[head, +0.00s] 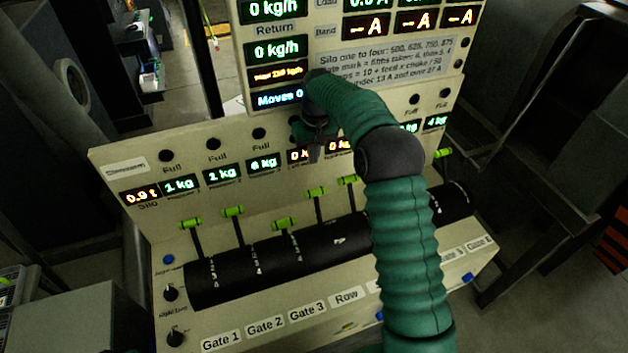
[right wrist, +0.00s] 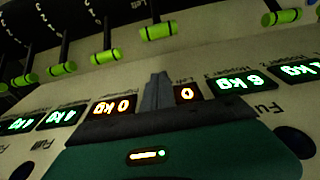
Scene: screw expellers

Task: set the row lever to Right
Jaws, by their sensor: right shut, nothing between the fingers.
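The row lever (head: 315,192) is the green-tipped lever above the "Row" label (head: 346,296), fourth from the left on the black drum. It leans back toward the upright panel, and nothing is touching it. My right gripper (head: 314,152) is shut and empty, in front of the small displays on the panel, above and behind the row lever's tip. In the right wrist view my closed fingers (right wrist: 157,90) point between two orange "0" displays. Several green lever tips show beyond them; I cannot tell for sure which is the row lever. My left gripper is not in view.
Gate levers stand on both sides, with the Gate 3 lever (head: 284,224) tilted further forward to the left and another lever (head: 348,180) close to the right. My green right arm hides the drum's right part. A display board (head: 350,60) rises behind.

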